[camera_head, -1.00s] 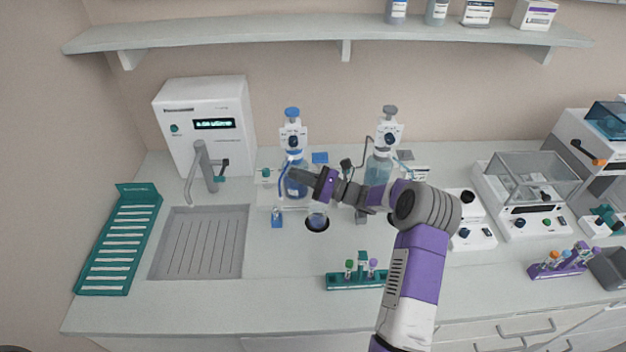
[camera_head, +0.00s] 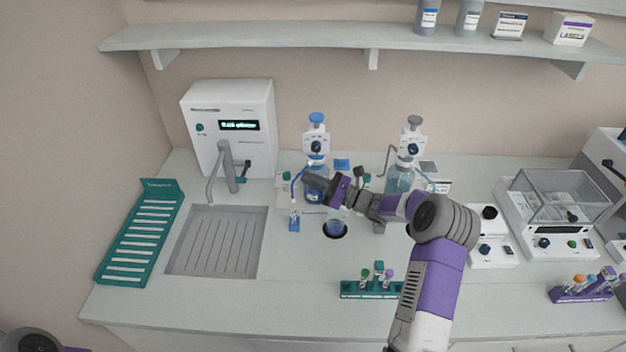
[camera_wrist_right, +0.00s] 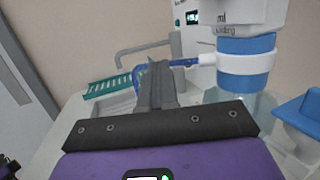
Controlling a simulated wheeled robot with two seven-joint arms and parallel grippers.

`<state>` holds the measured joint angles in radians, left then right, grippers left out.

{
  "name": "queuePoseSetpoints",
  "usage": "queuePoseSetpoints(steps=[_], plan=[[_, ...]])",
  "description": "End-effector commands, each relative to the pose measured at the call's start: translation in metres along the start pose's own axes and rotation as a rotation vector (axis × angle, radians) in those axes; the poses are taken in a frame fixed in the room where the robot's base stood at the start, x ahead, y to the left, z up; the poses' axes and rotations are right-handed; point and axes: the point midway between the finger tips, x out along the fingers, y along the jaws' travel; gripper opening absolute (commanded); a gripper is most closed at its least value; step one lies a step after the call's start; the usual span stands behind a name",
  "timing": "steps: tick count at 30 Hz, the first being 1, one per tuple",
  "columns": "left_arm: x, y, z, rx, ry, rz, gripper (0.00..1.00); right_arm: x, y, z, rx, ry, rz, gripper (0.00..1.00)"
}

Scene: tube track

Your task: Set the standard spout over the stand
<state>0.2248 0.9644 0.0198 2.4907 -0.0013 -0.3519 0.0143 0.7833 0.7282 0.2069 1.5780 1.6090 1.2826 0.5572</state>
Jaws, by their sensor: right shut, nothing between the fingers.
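The dispenser bottle with the blue cap (camera_head: 316,118) stands at the back of the bench. Its blue spout (camera_head: 297,178) reaches out to the left and bends down, with its end close above the small blue stand (camera_head: 294,225). My right gripper (camera_head: 307,180) is shut and empty, in front of this bottle and beside the spout. In the right wrist view the shut fingers (camera_wrist_right: 160,85) overlap the blue spout (camera_wrist_right: 183,63); I cannot tell whether they touch it.
A grey-capped dispenser bottle (camera_head: 412,140) stands to the right. A beaker (camera_head: 334,228) sits in a dark ring in front. A tube rack (camera_head: 371,289) is near the front edge. The sink (camera_head: 217,242) and tap (camera_head: 226,165) lie left.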

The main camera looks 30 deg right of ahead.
Motion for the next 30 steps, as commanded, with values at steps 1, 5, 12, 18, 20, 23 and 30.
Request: queuePoseSetpoints(steps=[1, 5, 12, 18, 20, 23, 30], plan=[[0.0, 0.0, 0.0, 0.0, 0.0, 0.0, 0.45, -0.001, 0.001, 0.0, 0.001, 0.0, 0.003, 0.0], [0.001, 0.0, 0.0, 0.0, 0.0, 0.0, 0.45, -0.009, 0.002, -0.002, 0.003, 0.0, 0.007, 0.0], [0.001, -0.001, 0.0, 0.0, 0.0, 0.0, 0.45, -0.053, 0.009, -0.004, 0.005, 0.002, 0.013, 0.0], [0.002, -0.001, 0.0, 0.0, 0.0, 0.0, 0.45, -0.094, 0.015, -0.004, 0.004, 0.001, 0.014, 0.0], [0.002, -0.001, 0.0, 0.0, 0.0, 0.0, 0.45, -0.102, 0.017, -0.004, 0.004, 0.0, 0.015, 0.0], [0.002, -0.001, 0.0, 0.0, 0.0, 0.0, 0.45, -0.113, 0.019, -0.004, 0.004, 0.0, 0.016, 0.0], [0.002, -0.001, 0.0, 0.0, 0.0, 0.0, 0.45, -0.12, 0.021, -0.004, 0.004, -0.001, 0.017, 0.0]])
